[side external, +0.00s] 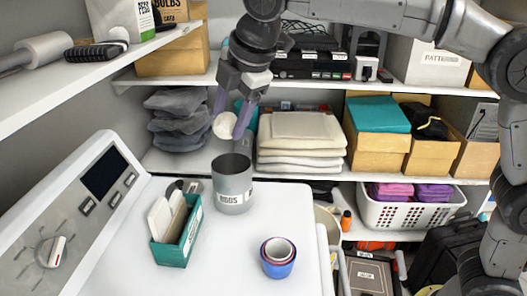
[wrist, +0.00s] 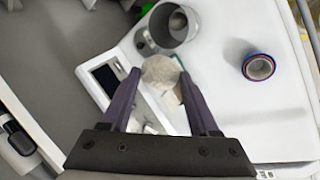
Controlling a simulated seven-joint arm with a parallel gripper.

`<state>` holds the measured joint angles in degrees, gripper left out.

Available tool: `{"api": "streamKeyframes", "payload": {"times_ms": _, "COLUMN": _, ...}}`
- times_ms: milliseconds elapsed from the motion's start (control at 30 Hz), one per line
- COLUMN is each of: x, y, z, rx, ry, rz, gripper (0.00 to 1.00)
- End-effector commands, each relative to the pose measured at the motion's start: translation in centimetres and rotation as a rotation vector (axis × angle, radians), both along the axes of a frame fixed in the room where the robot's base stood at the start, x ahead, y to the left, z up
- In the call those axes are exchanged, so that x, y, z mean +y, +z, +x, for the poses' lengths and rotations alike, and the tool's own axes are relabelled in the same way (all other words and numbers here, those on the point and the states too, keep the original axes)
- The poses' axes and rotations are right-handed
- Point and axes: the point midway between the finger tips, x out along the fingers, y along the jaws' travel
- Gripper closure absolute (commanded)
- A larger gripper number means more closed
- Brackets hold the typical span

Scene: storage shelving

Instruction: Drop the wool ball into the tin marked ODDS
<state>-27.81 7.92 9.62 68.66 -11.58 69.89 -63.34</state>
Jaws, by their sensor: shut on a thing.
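The pale wool ball (side external: 225,125) is held between the purple fingers of my gripper (side external: 229,121). In the wrist view the ball (wrist: 160,72) sits between the fingertips (wrist: 161,77). The grey tin (side external: 233,189) with the ODDS label stands upright and open on the white top. The ball is above the tin's rim and apart from it, slightly left in the side view. In the wrist view the tin (wrist: 154,44) lies just beyond the ball. A pale round patch shows inside it; I cannot tell what it is.
A teal box with white cards (side external: 176,240) stands left of the tin. Nested cups (side external: 278,262) stand at the front right. A sloped panel with a dial (side external: 85,220) rises at left. Shelves with folded towels (side external: 300,145) and boxes are behind. The white top between tin and cups is clear.

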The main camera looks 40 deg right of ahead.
Motion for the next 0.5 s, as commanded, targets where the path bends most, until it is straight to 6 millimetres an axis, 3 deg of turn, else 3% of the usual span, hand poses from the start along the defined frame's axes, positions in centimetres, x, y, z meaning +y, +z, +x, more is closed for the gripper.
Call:
{"api": "streamKeyframes", "payload": {"times_ms": 33, "x": -0.9, "y": -0.4, "z": 2.0, "rx": 0.002, "ry": -0.037, "rz": -0.001, "gripper": 0.93}}
{"api": "streamKeyframes", "payload": {"times_ms": 100, "x": -2.0, "y": -1.0, "z": 3.9, "rx": 0.002, "ry": -0.073, "rz": -0.001, "gripper": 0.93}}
{"api": "streamKeyframes", "payload": {"times_ms": 200, "x": -3.3, "y": -2.2, "z": 5.6, "rx": 0.002, "ry": -0.109, "rz": -0.001, "gripper": 0.93}}
{"api": "streamKeyframes", "payload": {"times_ms": 500, "x": -4.9, "y": -4.0, "z": 6.5, "rx": -0.001, "ry": -0.142, "rz": 0.0, "gripper": 0.93}}
